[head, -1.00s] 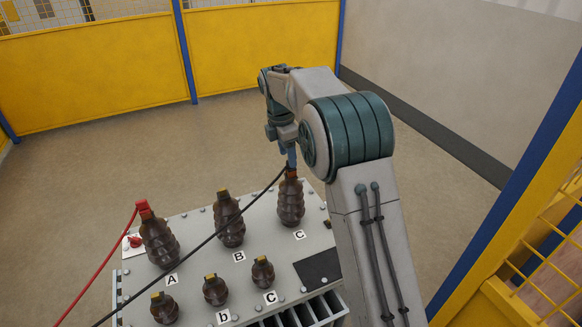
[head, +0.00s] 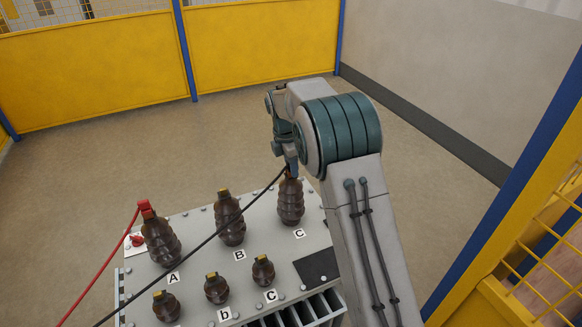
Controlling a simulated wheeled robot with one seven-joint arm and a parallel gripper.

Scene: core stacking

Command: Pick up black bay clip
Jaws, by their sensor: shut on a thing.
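My gripper (head: 291,165) is at the top of the large brown bushing C (head: 290,202) and is shut on the black bay clip. The clip is too small and too covered by the gripper to make out. Its black cable (head: 228,222) runs from the gripper down to the lower left, passing in front of bushing B. I cannot tell whether the clip still touches the bushing top.
Large bushings A (head: 161,241) and B (head: 230,220) stand to the left on the grey transformer top (head: 195,272). A red clip (head: 145,206) with a red cable sits on A. Several small bushings stand in front. Yellow fence panels (head: 260,50) stand behind.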

